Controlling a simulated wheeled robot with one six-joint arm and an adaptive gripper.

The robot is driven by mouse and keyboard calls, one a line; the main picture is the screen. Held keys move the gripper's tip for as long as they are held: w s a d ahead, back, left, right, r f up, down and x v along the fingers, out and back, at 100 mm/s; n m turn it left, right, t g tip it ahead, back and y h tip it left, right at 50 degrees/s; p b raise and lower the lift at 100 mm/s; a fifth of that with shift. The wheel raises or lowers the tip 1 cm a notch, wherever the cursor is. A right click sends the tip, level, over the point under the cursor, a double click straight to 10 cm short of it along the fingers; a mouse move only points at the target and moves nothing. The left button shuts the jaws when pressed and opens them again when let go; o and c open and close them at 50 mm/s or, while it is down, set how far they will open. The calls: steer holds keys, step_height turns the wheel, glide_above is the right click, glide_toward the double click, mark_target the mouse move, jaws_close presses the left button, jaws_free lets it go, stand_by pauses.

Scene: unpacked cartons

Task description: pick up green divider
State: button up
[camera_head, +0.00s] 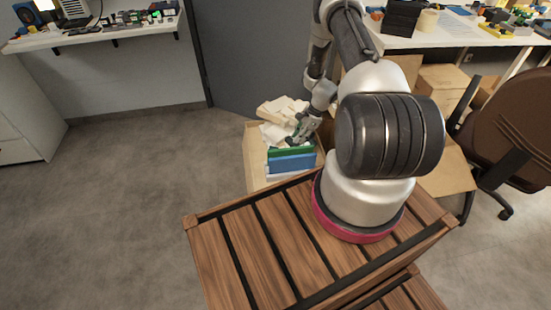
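The green divider (292,153) shows as a green strip in the open carton (254,160) on the floor, just beyond the wooden slatted top that my arm stands on. A blue block-like item (292,163) lies directly in front of it. My gripper (297,140) points down into the carton, at or just above the green divider's far edge. The fingertips are small and partly hidden among the contents, so I cannot tell whether they touch it or how far they are apart.
White items (281,111) are piled at the carton's back. More cartons (441,85) stand under the right table (455,35), with a brown chair (512,120) beside them. A shelf (95,33) with small objects is at upper left. The grey floor (120,210) at left is clear.

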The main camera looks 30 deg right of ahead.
mark_target(289, 151)
steer(key=x, duration=1.2)
steer(key=shift+w+a+r, duration=0.1)
steer(key=shift+a+r, duration=0.05)
jaws_close()
